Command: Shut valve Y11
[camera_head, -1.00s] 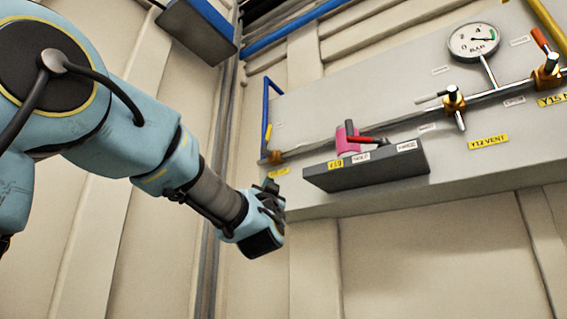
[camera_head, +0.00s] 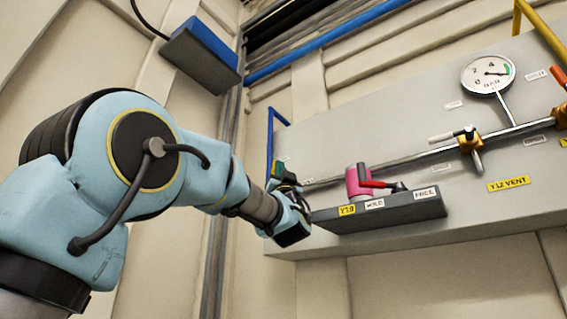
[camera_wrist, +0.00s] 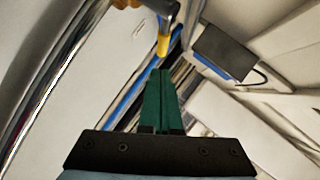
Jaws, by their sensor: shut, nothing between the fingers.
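In the head view, my gripper (camera_head: 279,171) is at the left end of the wall panel's pipe. Its green fingers also show in the wrist view (camera_wrist: 160,98), shut with nothing between them. Part of a brass-coloured body (camera_wrist: 124,3) shows at the top edge. No Y11 label is readable; the gripper hides the left-end valve in the head view. An upright blue bar (camera_head: 270,145) stands just above the gripper.
A dark grey block (camera_head: 385,214) with a pink part (camera_head: 352,181) and red lever juts out right of my gripper. Farther right are a brass valve (camera_head: 468,142) above the Y12 VENT label (camera_head: 508,184) and a pressure gauge (camera_head: 487,73). A blue-grey box (camera_head: 200,55) hangs upper left.

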